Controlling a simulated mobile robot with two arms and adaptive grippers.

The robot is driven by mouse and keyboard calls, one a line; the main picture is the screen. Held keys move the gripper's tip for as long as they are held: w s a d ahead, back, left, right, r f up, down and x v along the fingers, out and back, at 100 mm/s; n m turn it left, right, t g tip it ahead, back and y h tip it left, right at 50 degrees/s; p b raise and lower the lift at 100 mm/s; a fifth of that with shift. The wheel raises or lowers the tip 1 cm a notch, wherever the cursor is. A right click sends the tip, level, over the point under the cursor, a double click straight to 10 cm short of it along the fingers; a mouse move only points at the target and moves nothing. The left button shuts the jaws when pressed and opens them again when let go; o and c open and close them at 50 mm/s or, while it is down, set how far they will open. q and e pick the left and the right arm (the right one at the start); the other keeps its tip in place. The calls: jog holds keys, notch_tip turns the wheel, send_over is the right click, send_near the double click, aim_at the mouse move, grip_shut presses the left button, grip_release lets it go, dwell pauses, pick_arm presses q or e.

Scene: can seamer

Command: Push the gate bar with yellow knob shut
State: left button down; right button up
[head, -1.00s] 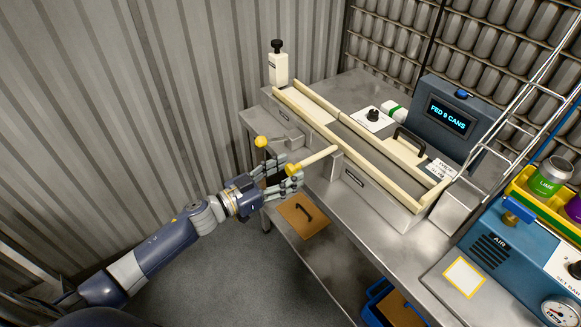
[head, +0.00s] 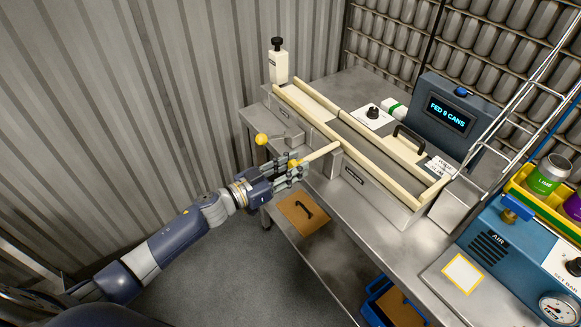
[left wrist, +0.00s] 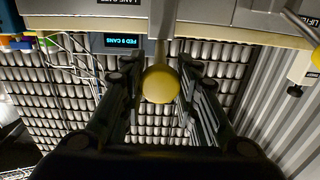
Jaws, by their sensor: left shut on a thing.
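The cream gate bar (head: 322,152) sticks out from the near side of the can track toward my left arm. Its yellow knob (head: 294,163) is at the outer end. My left gripper (head: 293,167) is shut on the knob, partly hiding it in the head view. My right gripper is not in view.
Another yellow knob (head: 261,139) on a lever stands just left of my gripper. The cream track rails (head: 375,154) run along the steel bench. A blue display box (head: 447,116) reads "FED 9 CANS". A brown panel with a handle (head: 298,215) lies below.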

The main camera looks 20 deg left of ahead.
aim_at(312, 154)
pick_arm(q)
jog(key=x, duration=0.6)
jog(key=shift+w, duration=0.1)
jog(key=c, duration=1.2)
grip_release()
jog(key=v, duration=1.2)
jog(key=shift+o, duration=0.2)
